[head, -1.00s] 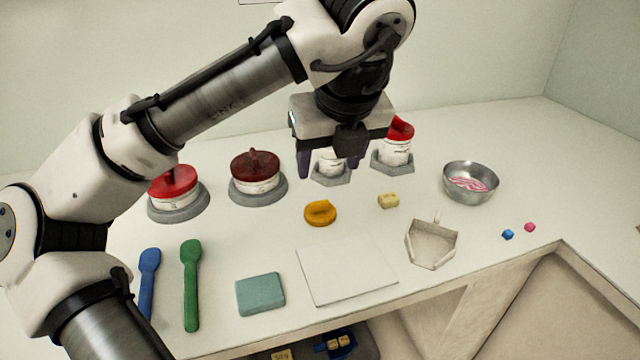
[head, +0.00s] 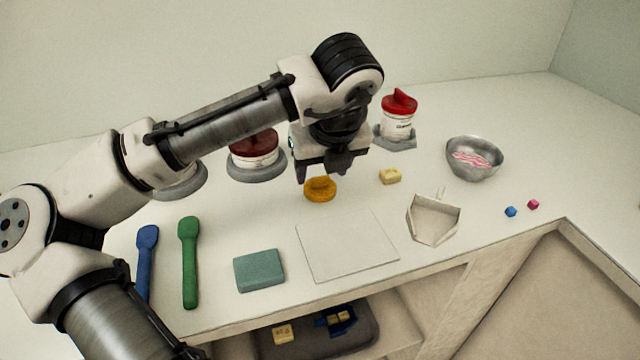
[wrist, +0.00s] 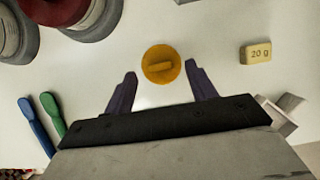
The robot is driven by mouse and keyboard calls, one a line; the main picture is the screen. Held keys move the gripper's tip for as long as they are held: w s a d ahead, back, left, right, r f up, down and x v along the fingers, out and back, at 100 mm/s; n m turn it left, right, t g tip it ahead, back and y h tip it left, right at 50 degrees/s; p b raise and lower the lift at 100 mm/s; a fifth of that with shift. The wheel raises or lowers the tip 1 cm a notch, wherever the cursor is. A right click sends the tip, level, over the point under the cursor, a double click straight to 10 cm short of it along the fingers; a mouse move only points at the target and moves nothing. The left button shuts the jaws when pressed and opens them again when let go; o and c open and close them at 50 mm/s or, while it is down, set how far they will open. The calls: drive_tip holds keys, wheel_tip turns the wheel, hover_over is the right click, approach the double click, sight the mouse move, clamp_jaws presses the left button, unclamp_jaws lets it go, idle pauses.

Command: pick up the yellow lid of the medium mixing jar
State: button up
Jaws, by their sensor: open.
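The yellow lid (head: 320,189) lies on the white worktop, a round orange-yellow disc with a raised grip bar across its top. In the wrist view the lid (wrist: 161,64) is centred just beyond the fingertips, with its bar lying nearly crosswise. My gripper (head: 322,175) is just above and behind the lid in the head view. In the wrist view my gripper (wrist: 160,78) is open and empty, its two dark fingers apart to the left and right of the lid. The medium jar is not clearly visible; my arm hides part of the back row.
A yellow 20 g block (head: 390,176) lies right of the lid. A dark-red-lidded jar (head: 254,148) and a red-lidded jar (head: 398,118) stand behind. A white board (head: 346,246), a teal block (head: 259,270), a scoop (head: 433,220) and a metal bowl (head: 474,160) surround it.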

sight(320, 185)
drive_tip(key=shift+x, duration=1.2)
drive_tip(key=c, duration=1.1)
drive_tip(key=shift+o, duration=0.2)
drive_tip(key=shift+r, duration=0.1)
